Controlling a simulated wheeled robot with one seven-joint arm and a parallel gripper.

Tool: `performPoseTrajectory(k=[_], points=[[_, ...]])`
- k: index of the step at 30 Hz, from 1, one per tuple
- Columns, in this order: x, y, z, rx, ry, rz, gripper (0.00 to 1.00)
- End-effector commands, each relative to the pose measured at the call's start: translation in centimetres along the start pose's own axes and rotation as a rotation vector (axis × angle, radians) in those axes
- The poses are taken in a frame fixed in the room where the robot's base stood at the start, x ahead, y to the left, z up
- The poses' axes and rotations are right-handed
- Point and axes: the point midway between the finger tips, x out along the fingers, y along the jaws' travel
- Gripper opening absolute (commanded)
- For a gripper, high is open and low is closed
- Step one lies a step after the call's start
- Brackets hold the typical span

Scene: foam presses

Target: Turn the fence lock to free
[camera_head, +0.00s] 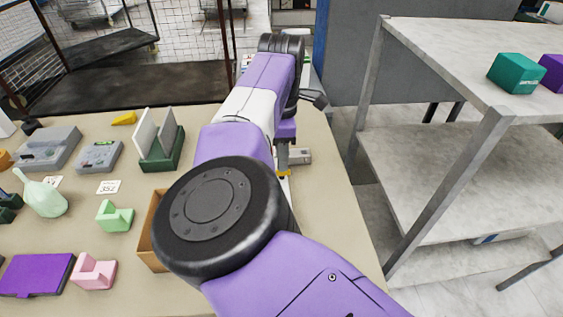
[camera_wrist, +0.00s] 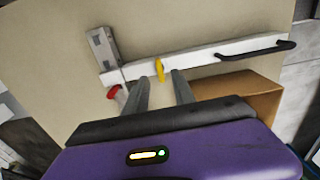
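The yellow fence lock (camera_wrist: 160,70) is a small upright lever on the long white fence bar (camera_wrist: 212,56) in the wrist view. A small part of the lock (camera_head: 284,173) also shows in the head view, beside my arm. My gripper (camera_wrist: 161,76) has its two grey fingers apart, one on each side of the lock's lower end. I cannot tell whether they touch it. Nothing is held between them. In the head view my arm hides most of the fence.
A black handle (camera_wrist: 258,48) is on the bar's right end. A grey block (camera_wrist: 103,45) and a red knob (camera_wrist: 114,92) are at its left end. A brown box (camera_wrist: 240,92) stands close on the right. A grey shelf (camera_head: 440,150) stands right of the table.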

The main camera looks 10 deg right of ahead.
Motion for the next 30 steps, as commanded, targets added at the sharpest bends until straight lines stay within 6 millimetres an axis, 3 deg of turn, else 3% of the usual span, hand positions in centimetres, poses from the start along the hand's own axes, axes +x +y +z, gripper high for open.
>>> performPoseTrajectory(k=[9, 18, 19, 24, 30], points=[[3.6, -0.1, 0.0, 0.001, 0.0, -0.001, 0.31], [3.9, 0.0, 0.0, 0.001, 0.001, 0.0, 0.31], [3.9, 0.0, 0.0, 0.001, 0.001, 0.0, 0.29], [3.9, 0.0, 0.0, 0.001, 0.001, 0.0, 0.0], [3.9, 0.0, 0.0, 0.001, 0.001, 0.0, 0.0]])
